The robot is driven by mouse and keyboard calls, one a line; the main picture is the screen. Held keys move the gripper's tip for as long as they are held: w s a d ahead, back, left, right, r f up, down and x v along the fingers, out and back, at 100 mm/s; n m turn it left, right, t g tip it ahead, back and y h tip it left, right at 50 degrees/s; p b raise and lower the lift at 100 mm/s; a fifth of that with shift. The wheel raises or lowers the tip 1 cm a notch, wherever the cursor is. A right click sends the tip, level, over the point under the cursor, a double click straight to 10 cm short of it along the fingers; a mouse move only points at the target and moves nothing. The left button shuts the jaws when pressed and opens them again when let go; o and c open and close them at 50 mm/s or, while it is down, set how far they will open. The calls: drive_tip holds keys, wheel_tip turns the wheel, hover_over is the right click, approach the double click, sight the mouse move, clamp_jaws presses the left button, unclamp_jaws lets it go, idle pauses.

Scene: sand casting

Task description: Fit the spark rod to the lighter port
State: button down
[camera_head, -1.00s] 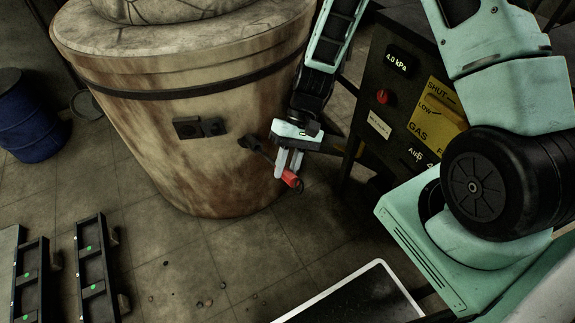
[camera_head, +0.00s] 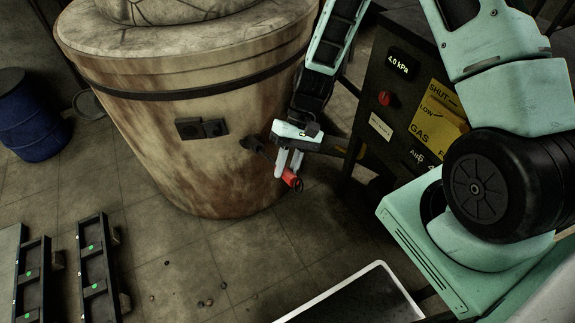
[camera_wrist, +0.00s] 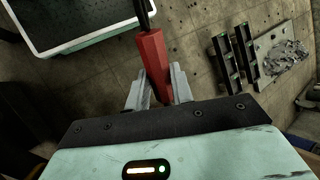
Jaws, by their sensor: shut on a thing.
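The spark rod's red handle (camera_head: 292,180) is in my gripper (camera_head: 287,165), in front of the furnace's lower right side. In the wrist view the red handle (camera_wrist: 152,62) sits between the two pale fingers of my gripper (camera_wrist: 157,90), with a black end running out at the top edge. A dark stub (camera_head: 252,143), perhaps the lighter port, sticks out from the furnace wall just left of my gripper. The rod's far end is hidden, so I cannot tell whether it touches or enters the stub.
The large rusty furnace (camera_head: 150,120) fills the upper left, with a black plate pair (camera_head: 200,128) on its wall. A gas panel (camera_head: 437,112) stands close at right. A white-rimmed tray (camera_head: 345,290), black racks (camera_head: 97,265) and a blue drum (camera_head: 30,115) stand around open floor.

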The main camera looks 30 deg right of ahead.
drive_tip(key=w+f+p, duration=0.1)
drive_tip(key=w+f, duration=0.1)
drive_tip(key=w, duration=0.3)
drive_tip(key=shift+w+f, duration=0.35)
drive_tip(key=shift+w, duration=0.05)
idle(7.1)
